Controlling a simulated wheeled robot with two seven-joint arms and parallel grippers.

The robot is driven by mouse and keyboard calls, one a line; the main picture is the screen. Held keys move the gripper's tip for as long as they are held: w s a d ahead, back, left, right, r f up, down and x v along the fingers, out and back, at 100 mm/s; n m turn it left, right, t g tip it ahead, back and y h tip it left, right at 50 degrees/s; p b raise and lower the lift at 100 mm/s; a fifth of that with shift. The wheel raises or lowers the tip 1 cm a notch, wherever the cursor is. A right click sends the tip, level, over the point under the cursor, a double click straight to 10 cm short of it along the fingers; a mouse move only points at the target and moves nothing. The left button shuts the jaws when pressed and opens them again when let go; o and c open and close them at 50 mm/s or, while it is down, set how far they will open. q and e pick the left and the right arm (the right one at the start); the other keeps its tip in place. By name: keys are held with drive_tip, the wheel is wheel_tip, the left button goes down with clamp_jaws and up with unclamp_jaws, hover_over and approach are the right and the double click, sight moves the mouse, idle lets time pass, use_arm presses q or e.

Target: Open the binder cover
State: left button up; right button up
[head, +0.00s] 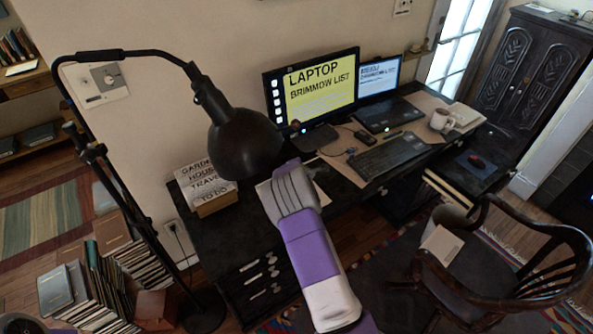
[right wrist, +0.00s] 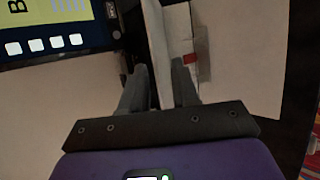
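My right gripper (right wrist: 160,75) hangs over the desk's near part; its grey fingers stand a little apart in the right wrist view. A pale upright panel (right wrist: 156,35), perhaps the binder cover, runs between the fingers. I cannot tell whether both fingers press on it. White surfaces with a small red mark (right wrist: 190,58) lie beside it. In the head view my right forearm and gripper, purple, grey and white, hide most of the binder. A pale corner (head: 263,192), perhaps the binder, shows beside the gripper. My left gripper is not in view.
A black lamp (head: 243,144) hangs close to my right gripper. A monitor (head: 318,88), a laptop (head: 385,113), a keyboard (head: 376,157) and a mug (head: 440,121) stand on the desk. A box of labelled cards (head: 207,187) is at left, a wooden chair (head: 510,290) at right.

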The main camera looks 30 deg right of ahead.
drive_tip(key=shift+v, duration=2)
